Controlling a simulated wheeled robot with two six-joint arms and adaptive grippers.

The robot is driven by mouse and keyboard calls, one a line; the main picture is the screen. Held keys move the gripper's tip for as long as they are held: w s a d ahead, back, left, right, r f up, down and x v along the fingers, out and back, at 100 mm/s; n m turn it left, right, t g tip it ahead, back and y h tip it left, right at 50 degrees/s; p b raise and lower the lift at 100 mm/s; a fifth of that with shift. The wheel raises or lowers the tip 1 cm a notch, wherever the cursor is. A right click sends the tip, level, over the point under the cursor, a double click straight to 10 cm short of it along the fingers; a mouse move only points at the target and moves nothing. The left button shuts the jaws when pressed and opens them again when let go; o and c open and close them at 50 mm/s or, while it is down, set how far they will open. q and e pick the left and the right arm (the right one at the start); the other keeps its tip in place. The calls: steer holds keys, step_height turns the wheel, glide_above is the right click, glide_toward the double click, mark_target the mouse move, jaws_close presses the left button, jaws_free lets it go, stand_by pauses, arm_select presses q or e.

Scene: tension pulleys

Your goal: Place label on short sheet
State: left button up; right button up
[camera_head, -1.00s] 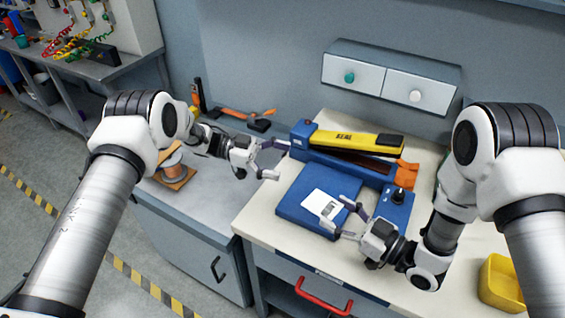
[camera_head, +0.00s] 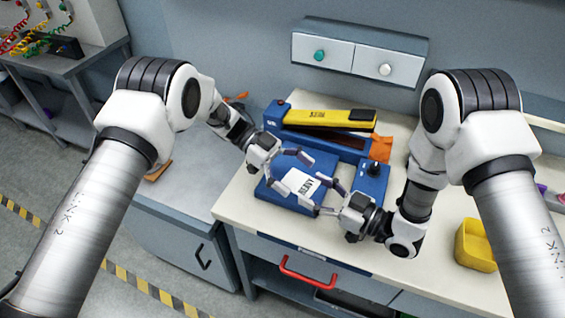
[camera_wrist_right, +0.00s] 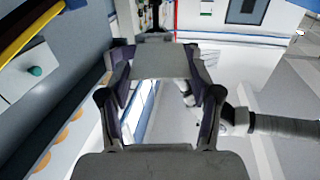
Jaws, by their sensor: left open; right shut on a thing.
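A white label (camera_head: 304,188) printed "HEAVY" is held over the blue pad (camera_head: 272,196) on the bench. My right gripper (camera_head: 327,198) is shut on the label at its right side. In the right wrist view, a pale flat piece (camera_wrist_right: 162,63) spans the space between the fingers of my right gripper (camera_wrist_right: 160,95); it appears to be the label. My left gripper (camera_head: 291,169) is open at the label's upper left, close to its edge; I cannot tell whether they touch. I cannot pick out a separate short sheet; the label and grippers hide part of the pad.
A blue sealer with a yellow arm (camera_head: 335,117) stands behind the pad, with a control box (camera_head: 370,183) at its right. A yellow bin (camera_head: 474,246) stands at the right. A drawer with a red handle (camera_head: 312,275) is below the bench edge. Wall drawers (camera_head: 360,58) hang above.

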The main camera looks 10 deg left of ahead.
arm_select(q)
steer(key=c, duration=1)
arm_select(e)
steer(key=shift+o, duration=0.2)
arm_select(q)
steer(key=shift+d, duration=0.1)
steer(key=shift+c, duration=1.2)
arm_select(e)
steer(key=shift+o, duration=1)
steer(key=o, duration=0.7)
